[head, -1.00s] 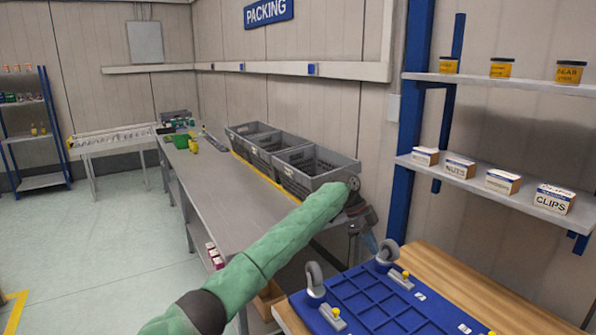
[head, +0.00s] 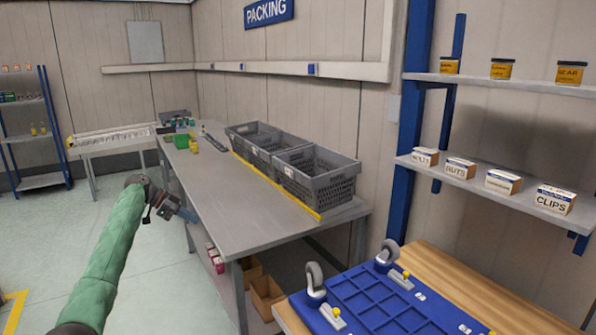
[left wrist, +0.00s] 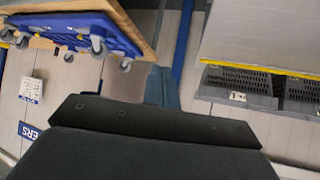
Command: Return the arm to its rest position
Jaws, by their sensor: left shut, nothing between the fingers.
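My left arm, in a green sleeve, comes in from the lower left of the head view. Its left gripper (head: 183,211) is in the air left of the grey packing table (head: 222,200), clear of its edge. The fingers are blue-grey, shut and empty. In the left wrist view the left gripper (left wrist: 161,86) shows as blue-grey fingers beyond a dark housing. No object is in contact with it. My right gripper is in neither view.
Grey crates (head: 319,184) stand along the table's wall side. A blue tray on casters (head: 375,300) lies on a wooden bench (head: 465,285) at the lower right. Brown boxes (head: 265,295) sit under the table. Floor at left is open.

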